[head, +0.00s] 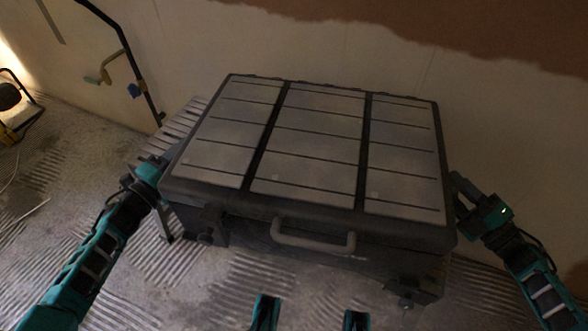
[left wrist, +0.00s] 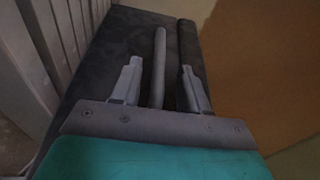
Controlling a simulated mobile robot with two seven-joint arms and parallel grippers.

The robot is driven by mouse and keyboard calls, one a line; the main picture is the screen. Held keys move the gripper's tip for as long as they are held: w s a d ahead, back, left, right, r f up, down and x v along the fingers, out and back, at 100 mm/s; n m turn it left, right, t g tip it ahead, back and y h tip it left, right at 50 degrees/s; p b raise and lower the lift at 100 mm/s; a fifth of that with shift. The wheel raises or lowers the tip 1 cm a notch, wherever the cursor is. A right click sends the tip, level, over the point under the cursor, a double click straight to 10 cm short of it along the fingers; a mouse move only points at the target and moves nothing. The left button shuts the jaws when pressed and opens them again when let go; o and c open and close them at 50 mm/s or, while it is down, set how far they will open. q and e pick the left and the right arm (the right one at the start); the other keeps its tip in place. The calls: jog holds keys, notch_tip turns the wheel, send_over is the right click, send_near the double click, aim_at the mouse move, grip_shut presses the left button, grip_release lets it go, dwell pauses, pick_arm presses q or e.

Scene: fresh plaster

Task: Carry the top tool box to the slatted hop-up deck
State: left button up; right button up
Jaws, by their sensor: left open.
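The tool box (head: 318,144) is large and dark, with grey panels on its lid and a front handle (head: 313,236). It is level over the slatted hop-up deck (head: 185,122), whose slats show past the box's left side and in the left wrist view (left wrist: 62,35). The box hides most of the deck, and its contact with the slats is hidden. My left gripper (head: 160,172) is at the box's left side. In the left wrist view its fingers stand apart on either side of a side handle bar (left wrist: 158,65). My right gripper (head: 462,195) is at the right side, its fingertips partly hidden.
A plastered wall (head: 420,60) stands close behind the box. A dark tubular frame (head: 130,60) leans at the back left. A black and yellow item (head: 12,110) is at the far left. The ridged floor (head: 60,190) is open at the left.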

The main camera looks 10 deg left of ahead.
pick_arm(q)
jog(key=v, duration=1)
jog(key=shift+s, duration=0.2)
pick_arm(e)
jog(key=v, duration=1.2)
pick_arm(q)
jog(key=shift+s, duration=0.15)
pick_arm(e)
jog(key=shift+s, duration=0.15)
